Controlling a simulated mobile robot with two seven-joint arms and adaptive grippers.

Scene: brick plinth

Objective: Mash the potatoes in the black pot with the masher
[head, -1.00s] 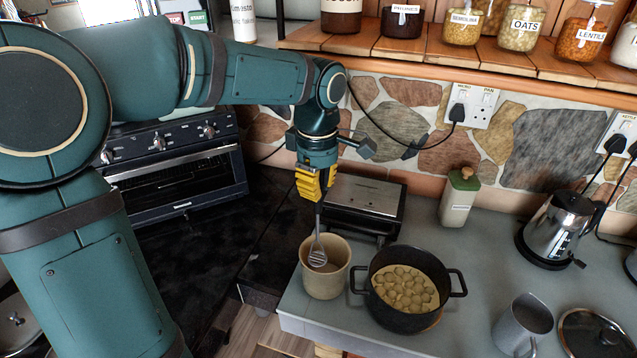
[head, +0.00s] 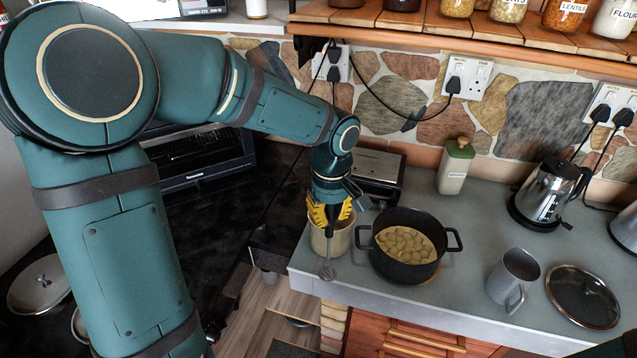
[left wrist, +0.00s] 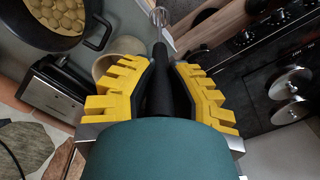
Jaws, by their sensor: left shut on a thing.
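My left gripper (head: 331,212) is shut on the dark handle of the masher (head: 327,270). The masher hangs head down in front of the beige crock (head: 341,243), near the worktop's front left edge; its head is outside the crock. In the left wrist view the handle (left wrist: 160,85) lies between the yellow fingers. The black pot (head: 388,271) stands on the worktop right of the crock and the gripper. It holds several pale potatoes (head: 404,244) that look whole. The pot also shows at the top left of the left wrist view (left wrist: 85,42). My right gripper is out of view.
A grey mug (head: 514,277) and a glass lid (head: 582,296) lie right of the pot. Worktop (head: 455,285) between pot and mug is clear.

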